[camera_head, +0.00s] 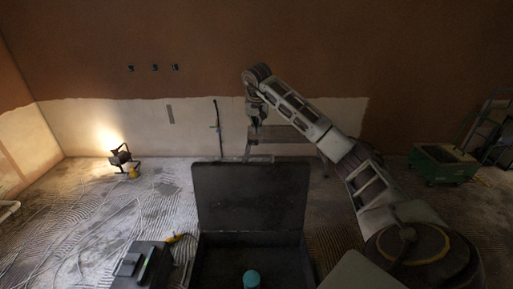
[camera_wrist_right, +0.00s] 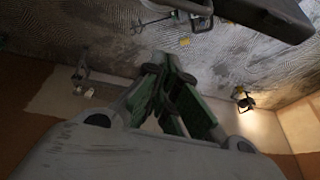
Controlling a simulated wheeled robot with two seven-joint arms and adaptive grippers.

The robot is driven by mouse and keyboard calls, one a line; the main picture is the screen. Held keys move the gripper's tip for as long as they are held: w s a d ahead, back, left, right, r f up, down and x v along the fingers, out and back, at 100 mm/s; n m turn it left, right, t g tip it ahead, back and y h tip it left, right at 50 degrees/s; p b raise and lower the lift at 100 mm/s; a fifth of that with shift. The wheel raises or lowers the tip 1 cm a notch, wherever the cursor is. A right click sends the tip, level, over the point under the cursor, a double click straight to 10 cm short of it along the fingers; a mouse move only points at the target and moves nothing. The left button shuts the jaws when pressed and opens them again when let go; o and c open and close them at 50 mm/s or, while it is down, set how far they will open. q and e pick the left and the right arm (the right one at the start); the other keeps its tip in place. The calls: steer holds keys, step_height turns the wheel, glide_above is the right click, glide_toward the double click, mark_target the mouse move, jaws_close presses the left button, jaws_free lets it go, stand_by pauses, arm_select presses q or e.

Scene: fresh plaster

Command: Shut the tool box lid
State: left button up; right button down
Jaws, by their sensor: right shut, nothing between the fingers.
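The dark tool box (camera_head: 215,262) stands open at the bottom middle of the head view, its front cut off by the frame edge. Its lid (camera_head: 250,196) is raised, roughly upright at the back of the box. My right gripper (camera_head: 256,132) is above and beyond the lid, pointing down, apart from it. In the wrist view its fingers (camera_wrist_right: 165,62) come together, shut and empty. A dark slab at the wrist view's top right, probably the lid (camera_wrist_right: 268,14), lies off to the side of the fingers. My left gripper is not in view.
A teal round object (camera_head: 251,279) sits in the box. A dark case (camera_head: 143,266) stands left of it. A lit work lamp (camera_head: 122,158) stands at the left, a green cart (camera_head: 442,163) at the right. Floor at left is mostly clear.

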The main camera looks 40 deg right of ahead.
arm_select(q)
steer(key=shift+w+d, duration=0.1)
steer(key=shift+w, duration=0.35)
arm_select(e)
steer(key=shift+f, duration=0.1)
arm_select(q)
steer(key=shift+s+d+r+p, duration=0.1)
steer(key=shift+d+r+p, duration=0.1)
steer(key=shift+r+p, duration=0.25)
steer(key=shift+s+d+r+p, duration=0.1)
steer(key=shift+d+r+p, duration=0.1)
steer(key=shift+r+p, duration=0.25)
arm_select(e)
step_height(320, 180, down, 9)
steer(key=shift+s+a+f, duration=0.15)
steer(key=shift+s+a, duration=0.05)
stand_by(0.6)
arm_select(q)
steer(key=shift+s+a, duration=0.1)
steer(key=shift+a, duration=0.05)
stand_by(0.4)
